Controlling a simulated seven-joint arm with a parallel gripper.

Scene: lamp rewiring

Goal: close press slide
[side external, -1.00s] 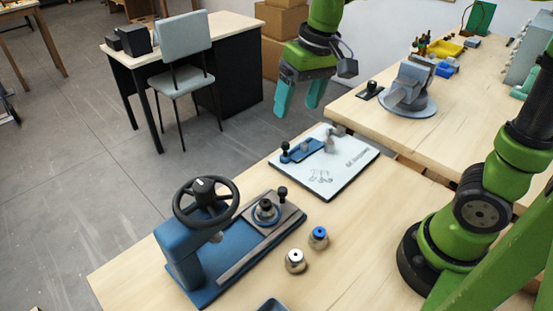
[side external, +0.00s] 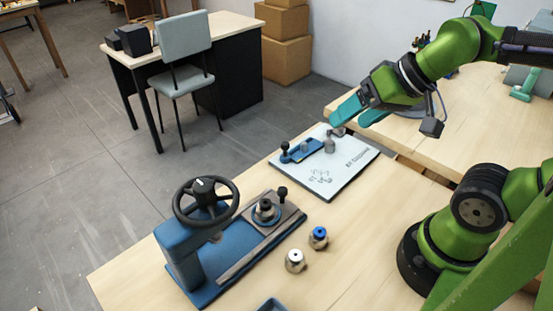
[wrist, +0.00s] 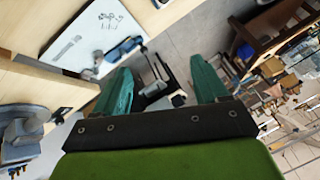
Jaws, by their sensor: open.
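The blue press (side external: 182,252) with a black handwheel (side external: 206,201) stands at the front left of the table in the side external view. Its grey slide (side external: 290,216) lies on the blue base, to the right of the handwheel column. The slide carries a round metal fixture (side external: 265,212) and a black knob (side external: 282,193) at its far end. My gripper (side external: 352,114) is open and empty, high above the far end of the table, well away from the press. Its two teal fingers stand apart in the wrist view (wrist: 163,72). The press is not recognisable in the wrist view.
A white board (side external: 350,171) with a blue clamp fixture (side external: 303,150) lies behind the press. Two small metal parts, one blue-topped (side external: 318,238) and one white-topped (side external: 295,261), stand right of the slide. A blue tray (side external: 271,305) is partly visible in front.

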